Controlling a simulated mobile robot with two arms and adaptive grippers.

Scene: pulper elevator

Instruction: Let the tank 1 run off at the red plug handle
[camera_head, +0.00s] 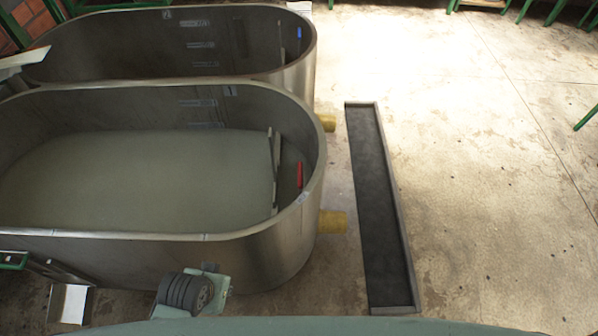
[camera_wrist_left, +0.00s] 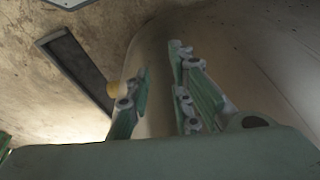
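Tank 1 (camera_head: 130,245) is the nearer oval steel tank, marked 1 on its inner wall, with grey-green liquid inside. The red plug handle (camera_head: 300,175) stands upright inside its right end, beside a slatted metal divider (camera_head: 275,170). My left gripper (camera_wrist_left: 160,62) shows in the left wrist view with its fingers apart and nothing visible between them. Behind the fingers is a smooth curved surface that looks like a tank's outer wall. The handle is not visible in that view. In the head view I see no gripper fingers; my right gripper is out of view.
Tank 2 (camera_head: 120,45), with a blue handle (camera_head: 299,32), stands behind. The floor (camera_head: 480,150) right of the channel is clear.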

